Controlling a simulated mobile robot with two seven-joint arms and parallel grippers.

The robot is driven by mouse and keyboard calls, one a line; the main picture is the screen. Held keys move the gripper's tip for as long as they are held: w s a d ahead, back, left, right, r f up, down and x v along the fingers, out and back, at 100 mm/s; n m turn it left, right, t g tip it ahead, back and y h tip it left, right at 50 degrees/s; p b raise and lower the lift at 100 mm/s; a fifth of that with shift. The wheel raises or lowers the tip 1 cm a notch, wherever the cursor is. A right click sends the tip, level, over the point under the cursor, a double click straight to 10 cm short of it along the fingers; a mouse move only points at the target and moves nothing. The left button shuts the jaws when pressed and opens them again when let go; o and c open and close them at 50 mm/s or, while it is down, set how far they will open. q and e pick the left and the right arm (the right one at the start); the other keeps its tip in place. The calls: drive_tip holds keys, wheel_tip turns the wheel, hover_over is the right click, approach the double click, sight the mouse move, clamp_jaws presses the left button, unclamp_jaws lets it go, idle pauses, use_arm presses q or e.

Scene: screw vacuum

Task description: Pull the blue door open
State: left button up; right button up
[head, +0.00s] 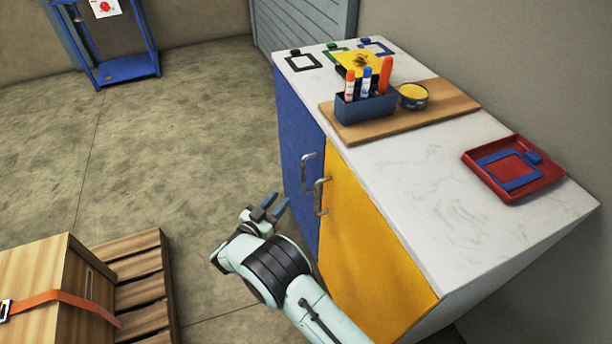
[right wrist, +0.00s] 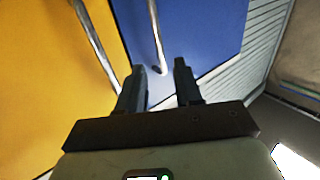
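The blue door (head: 298,140) is on the cabinet's front, beside the yellow door (head: 365,250), and looks shut. Its metal handle (head: 306,174) is a vertical bar near the edge that meets the yellow door. My right gripper (head: 275,207) is in front of the doors, a little below and left of that handle in the head view, apart from it. Its two fingers are open and empty. In the right wrist view the blue door (right wrist: 205,30) lies ahead, and the lower end of its handle (right wrist: 156,40) shows between and beyond the fingertips (right wrist: 160,74). My left gripper is out of view.
The yellow door's handle (head: 320,196) stands close beside the blue one's. The marble top (head: 430,200) holds a wooden board (head: 440,112), a pen holder (head: 366,106) and a red tray (head: 545,182). A crate (head: 40,280) on a pallet stands at lower left. Floor left of the cabinet is clear.

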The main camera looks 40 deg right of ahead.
drive_tip(key=b, duration=0.2)
hover_over(303, 191)
drive_tip(key=shift+w+d+r, duration=0.2)
drive_tip(key=shift+w+d, duration=0.05)
drive_tip(key=shift+d, duration=0.05)
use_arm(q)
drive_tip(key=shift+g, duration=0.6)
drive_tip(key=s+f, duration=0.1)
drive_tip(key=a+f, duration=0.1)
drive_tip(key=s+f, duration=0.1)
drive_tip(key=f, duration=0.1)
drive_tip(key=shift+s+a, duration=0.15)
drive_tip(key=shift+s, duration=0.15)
use_arm(e)
drive_tip(key=shift+a, duration=0.1)
clamp_jaws()
